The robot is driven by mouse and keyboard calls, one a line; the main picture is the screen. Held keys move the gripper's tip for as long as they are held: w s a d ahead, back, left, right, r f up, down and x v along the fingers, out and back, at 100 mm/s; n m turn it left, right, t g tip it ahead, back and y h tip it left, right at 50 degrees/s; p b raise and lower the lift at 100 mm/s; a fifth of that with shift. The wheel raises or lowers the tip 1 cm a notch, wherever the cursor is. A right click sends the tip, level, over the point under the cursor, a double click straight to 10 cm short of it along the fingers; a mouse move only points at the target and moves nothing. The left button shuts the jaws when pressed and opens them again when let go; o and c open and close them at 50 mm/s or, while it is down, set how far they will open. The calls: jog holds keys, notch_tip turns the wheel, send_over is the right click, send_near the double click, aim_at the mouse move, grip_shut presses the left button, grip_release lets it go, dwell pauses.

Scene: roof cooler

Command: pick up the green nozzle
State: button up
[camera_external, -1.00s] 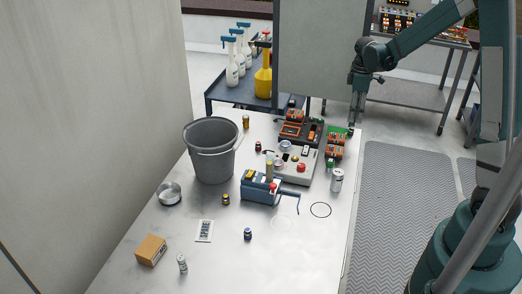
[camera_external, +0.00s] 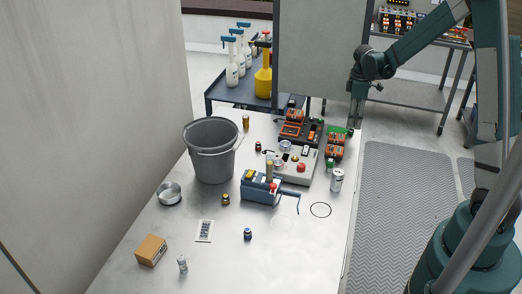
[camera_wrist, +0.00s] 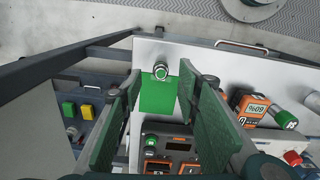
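In the wrist view, a small silver-and-green piece (camera_wrist: 160,71), which looks like the green nozzle, stands at the far edge of a flat green patch (camera_wrist: 160,97) on the pale tabletop. My gripper (camera_wrist: 161,80) is open, with its two green-lined fingers on the left and right of the patch. Nothing is held between them. In the external view, my gripper (camera_external: 353,124) is low over the table's far right corner, and hides most of the nozzle there. I cannot tell whether a finger touches the nozzle.
Orange-and-black devices (camera_external: 335,145) stand close beside my gripper, along with a grey control box (camera_external: 295,170). A white can (camera_external: 337,180) stands nearer on the right edge. A grey bucket (camera_external: 210,150) stands at the left.

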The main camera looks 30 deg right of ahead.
aim_at(351, 130)
jog(key=shift+f, duration=2.3)
jog(key=shift+c, duration=0.2)
jog(key=c, duration=0.9)
